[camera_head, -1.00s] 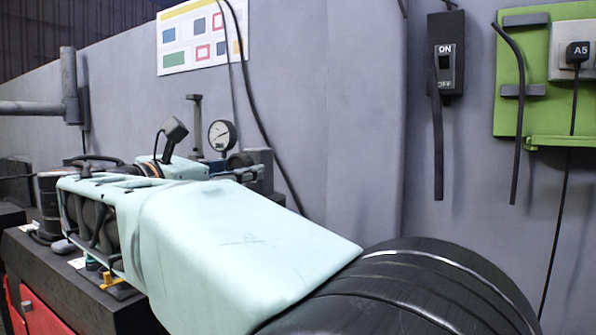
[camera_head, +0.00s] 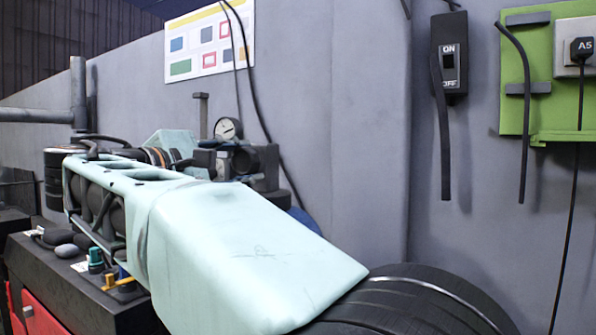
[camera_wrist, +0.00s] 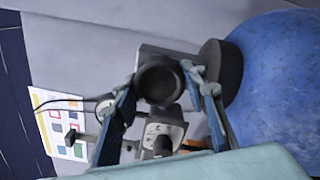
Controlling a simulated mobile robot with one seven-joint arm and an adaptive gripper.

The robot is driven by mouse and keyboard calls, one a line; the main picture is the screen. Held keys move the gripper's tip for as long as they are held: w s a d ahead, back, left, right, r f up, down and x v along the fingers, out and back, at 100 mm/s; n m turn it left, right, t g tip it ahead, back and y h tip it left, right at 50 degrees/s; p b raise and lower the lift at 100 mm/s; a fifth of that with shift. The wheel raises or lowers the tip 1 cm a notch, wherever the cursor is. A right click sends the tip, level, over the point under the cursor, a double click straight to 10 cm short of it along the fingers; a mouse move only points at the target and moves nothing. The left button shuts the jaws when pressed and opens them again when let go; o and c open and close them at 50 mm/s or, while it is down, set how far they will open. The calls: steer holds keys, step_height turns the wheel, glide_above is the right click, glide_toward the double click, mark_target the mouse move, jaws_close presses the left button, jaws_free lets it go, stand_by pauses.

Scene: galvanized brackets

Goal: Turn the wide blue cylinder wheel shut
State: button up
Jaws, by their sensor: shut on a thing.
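The wide blue cylinder (camera_wrist: 282,75) fills the right of the wrist view, with a dark neck (camera_wrist: 222,70) at its end. A dark round wheel (camera_wrist: 158,84) shows in front of the valve. My gripper (camera_wrist: 162,74) has one finger on each side of this wheel and is shut on it. The wrist view is turned on its side. In the head view, a small part of the blue cylinder (camera_head: 304,221) shows behind my pale arm. My arm hides the wheel and fingertips there.
A round pressure gauge (camera_head: 228,129) stands by the valve, close to my wrist. A dark bench (camera_head: 70,285) with small knobs and stones is at lower left. A grey wall with a poster (camera_head: 207,40), an on/off switch (camera_head: 449,55) and a green panel (camera_head: 545,95) stands behind.

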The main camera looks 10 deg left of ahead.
steer(key=m+b, duration=0.2)
steer(key=m, duration=0.3)
steer(key=shift+f+m+b, duration=0.1)
steer(key=shift+m+b, duration=0.2)
steer(key=shift+b, duration=0.1)
steer(key=m+b, duration=0.2)
steer(key=m, duration=0.3)
steer(key=shift+m, duration=0.3)
steer(key=o, duration=1.2)
steer(key=shift+r, duration=0.2)
steer(key=v, duration=1.2)
